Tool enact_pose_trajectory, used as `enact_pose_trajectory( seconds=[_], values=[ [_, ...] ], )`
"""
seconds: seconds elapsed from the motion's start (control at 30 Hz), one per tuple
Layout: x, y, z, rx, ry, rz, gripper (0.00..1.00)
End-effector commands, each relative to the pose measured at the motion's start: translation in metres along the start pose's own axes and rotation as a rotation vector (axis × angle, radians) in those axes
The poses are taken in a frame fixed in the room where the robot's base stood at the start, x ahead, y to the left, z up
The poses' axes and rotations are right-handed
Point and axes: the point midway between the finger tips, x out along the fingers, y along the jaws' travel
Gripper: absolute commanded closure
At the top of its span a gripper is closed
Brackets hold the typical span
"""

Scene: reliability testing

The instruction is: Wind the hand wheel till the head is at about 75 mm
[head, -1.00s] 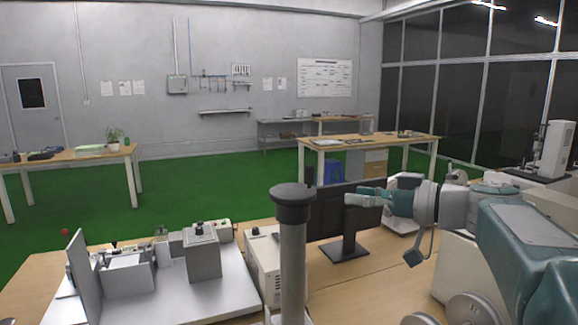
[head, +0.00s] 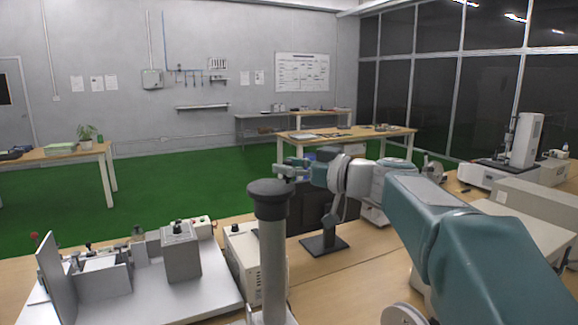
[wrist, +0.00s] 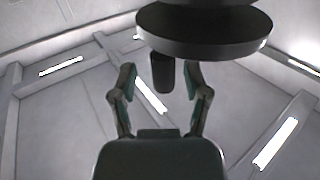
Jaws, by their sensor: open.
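A dark round disc (wrist: 205,35) fills the top of the wrist view; it looks like the hand wheel. A short dark peg (wrist: 162,73), perhaps its handle, shows below it, between the fingers in the picture. My gripper (wrist: 160,72) is open, one finger on each side of the peg; contact cannot be made out. In the head view my gripper (head: 288,170) is just right of and behind the black cap of a grey post (head: 272,255), partly covered by it. The machine's head and any height scale cannot be made out.
A grey fixture with a box block (head: 181,255) stands on the bench at left. A pale instrument box (head: 242,255) is beside the post, and a dark monitor (head: 325,240) stands behind. A white instrument (head: 525,140) stands at far right.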

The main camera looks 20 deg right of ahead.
Motion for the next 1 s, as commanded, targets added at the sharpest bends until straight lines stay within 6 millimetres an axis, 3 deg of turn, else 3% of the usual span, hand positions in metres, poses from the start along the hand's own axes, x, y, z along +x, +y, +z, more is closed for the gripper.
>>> enact_pose_trajectory(
  seconds=[0.23,0.37,0.4,0.77,1.0],
  values=[
    [0.0007,0.0001,0.0001,0.000,0.000,0.000,0.39],
    [-0.0001,0.0008,0.0001,0.001,0.000,0.000,0.97],
    [-0.0002,0.0009,0.0001,0.001,0.000,0.000,1.00],
    [-0.0004,-0.0004,0.0002,0.001,0.000,0.023,1.00],
    [-0.0034,-0.0043,0.0000,0.000,-0.001,0.138,1.00]
  ],
)
